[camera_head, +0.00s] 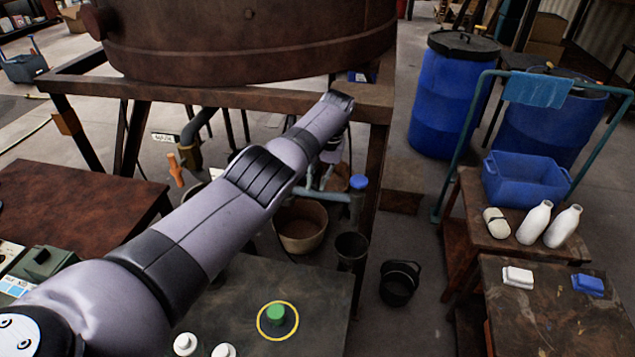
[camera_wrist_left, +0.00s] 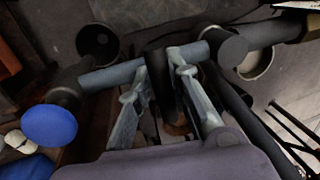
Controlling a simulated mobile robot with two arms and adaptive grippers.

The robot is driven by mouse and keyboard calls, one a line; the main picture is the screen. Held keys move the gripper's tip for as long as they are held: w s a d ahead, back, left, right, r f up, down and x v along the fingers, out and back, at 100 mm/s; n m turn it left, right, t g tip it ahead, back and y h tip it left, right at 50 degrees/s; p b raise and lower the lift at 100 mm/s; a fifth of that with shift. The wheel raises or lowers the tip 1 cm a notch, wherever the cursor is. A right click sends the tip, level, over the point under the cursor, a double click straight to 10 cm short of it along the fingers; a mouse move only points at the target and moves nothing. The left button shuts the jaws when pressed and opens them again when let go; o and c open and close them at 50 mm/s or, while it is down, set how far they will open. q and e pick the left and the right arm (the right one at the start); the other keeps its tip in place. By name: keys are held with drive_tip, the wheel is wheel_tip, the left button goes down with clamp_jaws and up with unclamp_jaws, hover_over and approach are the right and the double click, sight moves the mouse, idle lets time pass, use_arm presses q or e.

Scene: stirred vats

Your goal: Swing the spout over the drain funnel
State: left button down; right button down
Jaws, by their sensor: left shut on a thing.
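The spout is a grey-blue pipe (camera_head: 325,195) under the big vat, with a blue cap (camera_head: 358,182) at its right end. In the left wrist view the pipe (camera_wrist_left: 110,76) runs between my fingers, and the blue cap (camera_wrist_left: 50,125) is at left. My left gripper (camera_head: 332,165) is shut on the pipe; its fingers (camera_wrist_left: 160,92) show on either side, partly hidden in the head view. A dark open vessel (camera_head: 352,250), perhaps the drain funnel, stands below the capped end; it also shows in the left wrist view (camera_wrist_left: 97,42). My right gripper is out of view.
A tan bucket (camera_head: 301,226) stands below the pipe, left of the dark vessel. A black bucket (camera_head: 400,284) is on the floor to the right. The vat's frame leg (camera_head: 374,180) is close to the capped end. A bench with a ringed green button (camera_head: 277,314) is in front.

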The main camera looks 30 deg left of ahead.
sight(326, 192)
use_arm(q)
drive_tip(key=shift+w+a+r, duration=0.1)
drive_tip(key=shift+r, duration=0.05)
drive_tip(key=c, duration=1.5)
unclamp_jaws()
drive_tip(key=r, duration=0.4)
drive_tip(key=d+r, duration=0.1)
drive_tip(key=r, duration=0.2)
drive_tip(key=d+r, duration=0.1)
drive_tip(key=r, duration=0.3)
drive_tip(key=shift+w+d+r, duration=0.2)
drive_tip(key=shift+w+r, duration=0.05)
drive_tip(key=shift+r, duration=0.05)
drive_tip(key=shift+f, duration=0.1)
